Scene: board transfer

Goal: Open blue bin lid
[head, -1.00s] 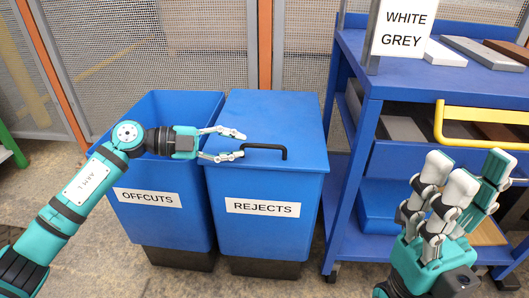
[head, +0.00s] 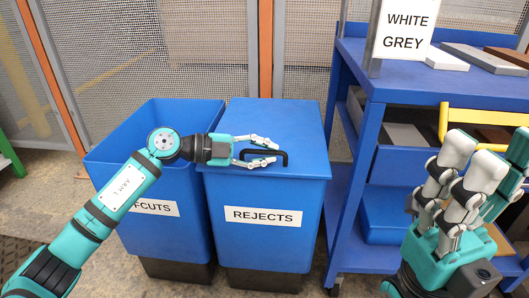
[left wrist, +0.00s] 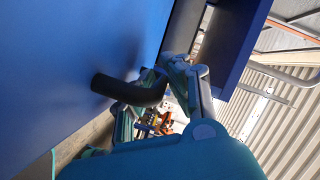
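The blue bin marked REJECTS (head: 264,240) stands in the middle of the head view. Its flat blue lid (head: 270,120) is down on it. A black bar handle (head: 284,155) is on the lid's near part and also shows in the left wrist view (left wrist: 130,92). My left gripper (head: 275,152) reaches in from the left at the handle, with one finger beyond the bar and one on the near side. The fingers are apart; contact with the bar is not clear. My right gripper (head: 485,165) is raised at the right, open and empty, far from the bin.
An open blue bin marked OFFCUTS (head: 180,235) stands directly left, under my left arm. A blue shelf cart (head: 365,130) with boards and a yellow handle (head: 485,115) is close on the right. A mesh fence (head: 200,50) is behind.

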